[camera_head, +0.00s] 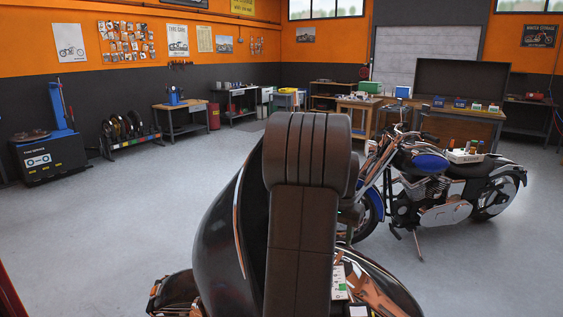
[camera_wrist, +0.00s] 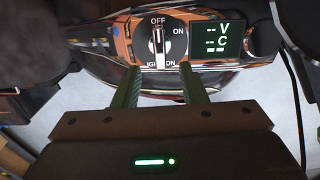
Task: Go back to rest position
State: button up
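In the wrist view, my gripper (camera_wrist: 160,78) has its two green-grey fingers apart with nothing between them. Just beyond the fingertips is a round ignition switch (camera_wrist: 175,46) labelled OFF, ON and IGN ON, with an upright lever (camera_wrist: 158,42) at its middle. I cannot tell whether the fingers touch it. My gripper is not clearly visible there.
Workbenches (camera_head: 455,122) line the back. A tyre machine (camera_head: 50,150) and tyre rack (camera_head: 125,135) stand left. The floor (camera_head: 110,215) at left is clear.

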notch_tip(320, 180, down, 7)
jog(key=shift+d+f, duration=0.1)
jog(key=shift+w+m, duration=0.15)
jog(key=shift+m, duration=0.15)
jog(key=m, duration=0.8)
dwell(0.3)
